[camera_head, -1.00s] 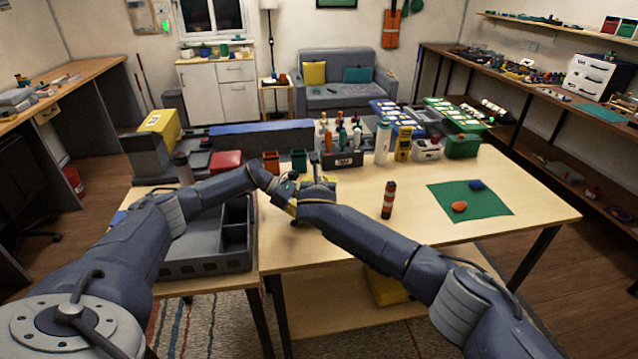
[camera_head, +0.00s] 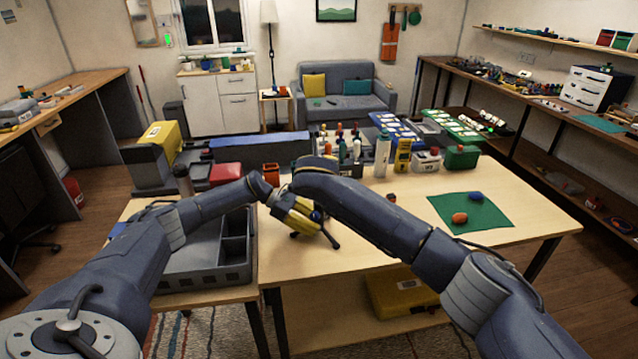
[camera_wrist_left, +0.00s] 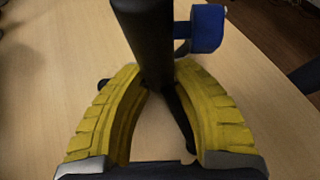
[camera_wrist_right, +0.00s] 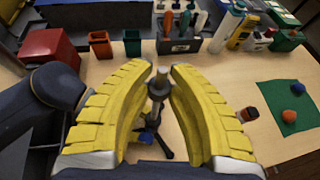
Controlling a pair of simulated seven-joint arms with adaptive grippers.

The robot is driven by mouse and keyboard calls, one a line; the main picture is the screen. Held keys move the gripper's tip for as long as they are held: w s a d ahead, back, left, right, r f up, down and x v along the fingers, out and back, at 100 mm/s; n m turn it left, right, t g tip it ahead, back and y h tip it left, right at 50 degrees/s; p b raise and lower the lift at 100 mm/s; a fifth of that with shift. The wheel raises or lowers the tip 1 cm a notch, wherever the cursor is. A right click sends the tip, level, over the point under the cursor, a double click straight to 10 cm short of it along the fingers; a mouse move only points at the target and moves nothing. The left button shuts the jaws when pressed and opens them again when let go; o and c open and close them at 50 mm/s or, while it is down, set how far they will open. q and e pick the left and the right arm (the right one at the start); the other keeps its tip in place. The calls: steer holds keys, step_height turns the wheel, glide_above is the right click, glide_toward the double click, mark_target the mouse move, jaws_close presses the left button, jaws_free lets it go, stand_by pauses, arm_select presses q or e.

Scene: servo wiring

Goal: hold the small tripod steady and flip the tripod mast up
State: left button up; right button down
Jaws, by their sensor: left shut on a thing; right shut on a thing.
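In the right wrist view, my right gripper (camera_wrist_right: 161,67) is shut on the light-tipped mast (camera_wrist_right: 160,82), above the spread legs (camera_wrist_right: 164,148). In the head view my right forearm hides the mast and right fingertips.
An orange-banded cylinder (camera_wrist_right: 248,114) stands right of the tripod, mostly hidden by my right arm in the head view. A green mat (camera_head: 470,212) lies farther right. A grey tray (camera_head: 205,272) is at left; bins and bottles (camera_head: 383,150) line the back.

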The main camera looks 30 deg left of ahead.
arm_select(q)
steer(key=shift+f, duration=0.15)
arm_select(e)
steer(key=shift+r, duration=0.75)
steer(key=c, duration=1.2)
jaws_free()
steer(key=shift+f, duration=0.1)
steer(key=shift+s, duration=0.15)
steer(key=v, duration=1.1)
steer(key=shift+s+d, duration=0.25)
steer(key=shift+d, duration=0.05)
arm_select(q)
steer(key=o, duration=0.9)
